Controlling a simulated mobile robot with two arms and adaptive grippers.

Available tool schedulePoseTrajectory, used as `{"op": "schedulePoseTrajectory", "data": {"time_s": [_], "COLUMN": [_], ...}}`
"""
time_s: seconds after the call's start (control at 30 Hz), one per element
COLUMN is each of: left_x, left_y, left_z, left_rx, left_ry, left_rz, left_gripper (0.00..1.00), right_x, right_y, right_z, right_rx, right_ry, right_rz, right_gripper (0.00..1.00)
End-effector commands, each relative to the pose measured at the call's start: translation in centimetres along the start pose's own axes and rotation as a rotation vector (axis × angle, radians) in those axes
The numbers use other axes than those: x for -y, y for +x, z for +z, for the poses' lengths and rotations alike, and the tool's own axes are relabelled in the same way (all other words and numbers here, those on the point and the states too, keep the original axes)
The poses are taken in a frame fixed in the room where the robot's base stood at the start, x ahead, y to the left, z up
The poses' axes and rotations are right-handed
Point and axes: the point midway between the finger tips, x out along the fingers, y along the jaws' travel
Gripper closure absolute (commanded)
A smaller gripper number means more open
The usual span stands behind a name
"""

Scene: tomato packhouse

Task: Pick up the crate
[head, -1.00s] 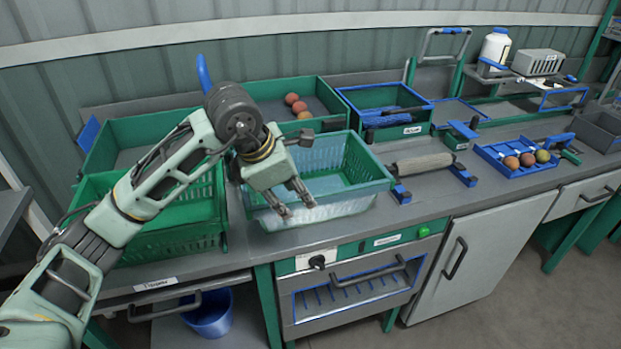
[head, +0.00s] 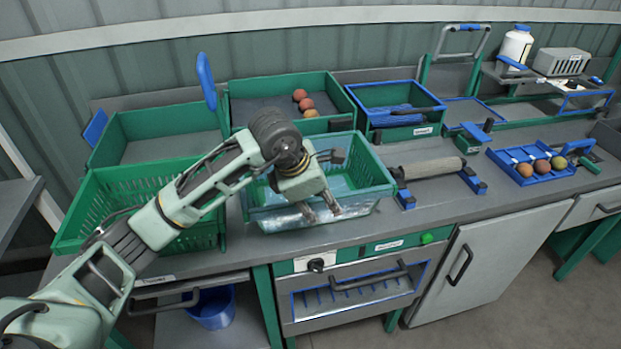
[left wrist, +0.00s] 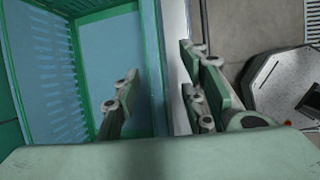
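A green slatted crate (head: 376,178) with a pale blue inside stands on the bench in the middle of the head view. My left gripper (head: 325,213) is over its front wall, pointing down. In the left wrist view the crate's wall (left wrist: 151,50) runs through the gap of my left gripper (left wrist: 158,100). One finger is on the inner side of the wall and the other on the outer side. The fingers stand apart, and I see no clear contact with the wall. The arm and hand hide part of the crate's front rim. My right gripper is not in view.
Another green slatted crate (head: 85,215) stands to the left, close to my left arm. Behind are a green tray with red balls (head: 306,103) and a blue-rimmed green box (head: 435,112). A grey roller (head: 432,168) lies just right of the middle crate.

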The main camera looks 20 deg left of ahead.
Motion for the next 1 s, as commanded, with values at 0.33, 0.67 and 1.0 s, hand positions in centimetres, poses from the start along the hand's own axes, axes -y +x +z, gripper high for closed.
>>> {"op": "schedulePoseTrajectory", "data": {"time_s": [0.33,0.67,1.0], "left_x": [-0.1,-0.1,-0.1], "left_y": [2.0,2.0,2.0], "left_z": [0.0,0.0,0.0], "left_rx": [0.001,0.001,0.001], "left_ry": [0.001,0.000,0.000], "left_rz": [0.002,0.002,0.001], "left_gripper": [0.61,0.83,1.00], "right_x": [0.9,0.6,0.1], "right_y": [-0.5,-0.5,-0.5], "right_z": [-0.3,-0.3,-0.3], "right_rx": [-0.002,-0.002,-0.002], "right_ry": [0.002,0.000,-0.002], "right_rz": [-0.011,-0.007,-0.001], "right_gripper": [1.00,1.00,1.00]}}
